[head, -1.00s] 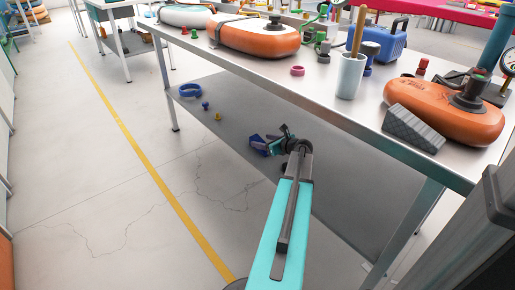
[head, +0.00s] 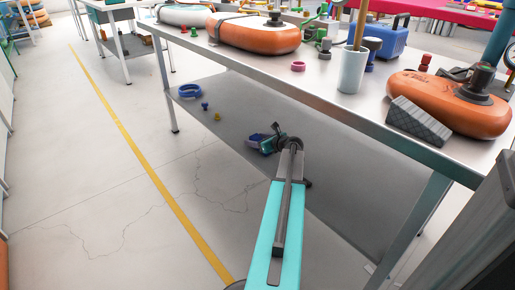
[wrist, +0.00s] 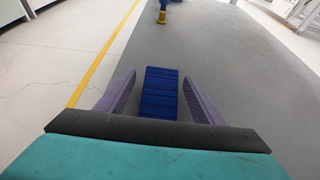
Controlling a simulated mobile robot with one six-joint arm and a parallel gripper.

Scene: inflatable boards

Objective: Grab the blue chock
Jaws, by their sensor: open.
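The blue chock (wrist: 160,92) is a ribbed dark blue block on the grey lower shelf (head: 330,165) of the workbench. In the wrist view it lies between the two purple fingers of my gripper (wrist: 160,95), with a narrow gap on each side. My gripper is open. In the head view my gripper (head: 254,140) is at the lower shelf, below the tabletop, and my arm partly hides this area. A bit of blue shows there, but I cannot clearly separate the chock from the fingers.
On the lower shelf, left of my gripper, are a blue ring (head: 190,91), a small blue piece (head: 205,106) and a yellow piece (head: 217,116). The tabletop (head: 330,100) above holds orange boards (head: 255,35), a grey chock (head: 418,120) and a white cup (head: 352,72).

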